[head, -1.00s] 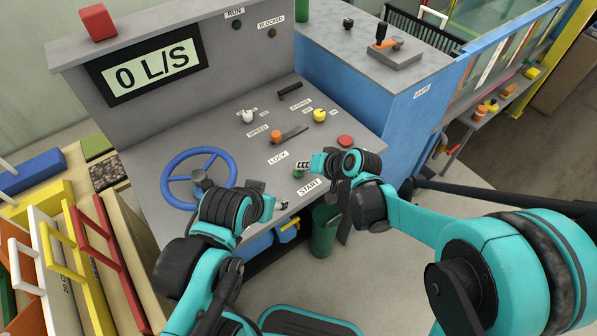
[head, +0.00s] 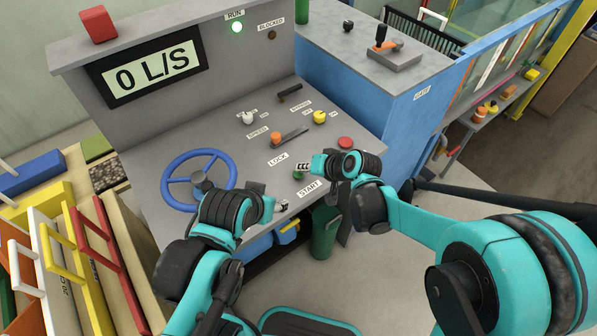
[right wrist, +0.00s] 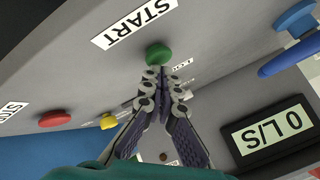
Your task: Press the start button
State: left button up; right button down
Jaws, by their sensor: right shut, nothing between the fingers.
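The green start button (head: 298,175) is on the sloped grey console (head: 240,155), beside the START label (head: 310,187). In the right wrist view the green button (right wrist: 158,53) is right at the fingertips of my right gripper (right wrist: 160,76). My right gripper (head: 304,167) is shut and empty, with its tips at the button; they appear to touch it. The display (head: 150,72) reads 0 L/S. My left gripper (head: 270,205) is over the console's front edge; its fingers are too unclear to judge.
A red button (head: 345,142), a yellow knob (head: 319,117), an orange-knobbed speed lever (head: 277,138) and a white knob (head: 247,118) are on the console. A blue handwheel (head: 167,180) stands at left, close to my left arm. A BLOCKED lamp (head: 272,35) is dark.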

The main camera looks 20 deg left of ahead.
jog(key=shift+r, duration=0.5)
notch_tip(320, 180, up, 6)
jog(key=p, duration=0.5)
jog(key=shift+d, duration=0.1)
jog(key=s+d+r+m+h, duration=0.1)
jog(key=s+d, duration=0.4)
jog(key=d, duration=0.5)
jog(key=s+d+r+t+h, duration=0.1)
jog(key=s+d+h, duration=0.3)
jog(key=d, duration=0.6)
jog(key=s+d+r+m+t+h, duration=0.1)
jog(key=s+d+r+h, duration=0.1)
jog(key=s+d, duration=0.6)
jog(key=d, duration=0.3)
jog(key=shift+r+m+h, duration=0.3)
jog(key=shift+h, duration=0.1)
